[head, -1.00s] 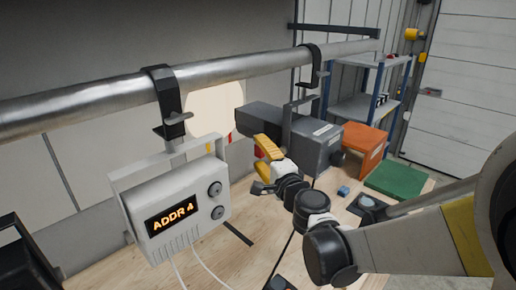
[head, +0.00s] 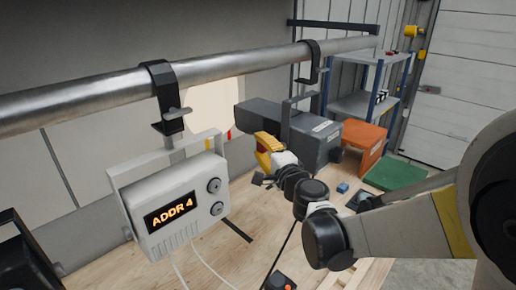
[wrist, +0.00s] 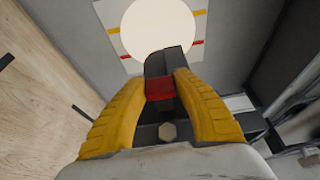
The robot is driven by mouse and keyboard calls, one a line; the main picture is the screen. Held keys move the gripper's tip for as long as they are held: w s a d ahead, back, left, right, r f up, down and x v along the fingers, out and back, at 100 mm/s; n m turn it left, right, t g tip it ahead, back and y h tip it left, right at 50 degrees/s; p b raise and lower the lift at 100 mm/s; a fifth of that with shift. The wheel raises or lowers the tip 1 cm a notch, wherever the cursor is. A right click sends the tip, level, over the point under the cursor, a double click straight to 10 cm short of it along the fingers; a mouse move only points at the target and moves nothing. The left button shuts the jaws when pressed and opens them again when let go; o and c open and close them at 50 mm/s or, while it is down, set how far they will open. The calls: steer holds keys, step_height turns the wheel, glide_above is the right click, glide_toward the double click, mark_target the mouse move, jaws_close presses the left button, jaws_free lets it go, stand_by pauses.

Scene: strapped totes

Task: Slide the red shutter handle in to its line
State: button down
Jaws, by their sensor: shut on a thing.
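The red shutter handle (wrist: 160,88) sits between the two yellow fingers of my gripper (wrist: 166,80) in the wrist view. The fingers are shut on it, one on each side. It is fixed to the dark grey lamp (head: 312,130), which hangs from the pipe. In the head view my gripper (head: 267,146) is at the lamp's near side, and the fingers mostly hide the handle. A bright light disc (wrist: 158,27) lies on a pale panel (wrist: 103,12) with red and yellow marks. I cannot make out the handle's line.
A grey box reading "ADDR 4" (head: 170,208) hangs from the metal pipe (head: 90,92) at left. An orange box (head: 365,143) and a green mat (head: 393,176) are on the right. A small blue block (head: 342,187) lies on the wooden table (head: 215,262).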

steer(key=shift+w+d, duration=0.85)
steer(key=shift+w, duration=0.1)
steer(key=c, duration=0.9)
jaws_free()
steer(key=shift+c, duration=0.2)
steer(key=shift+s, duration=0.1)
steer(key=v, duration=1.1)
steer(key=shift+s+d, duration=0.15)
steer(key=shift+s, duration=0.25)
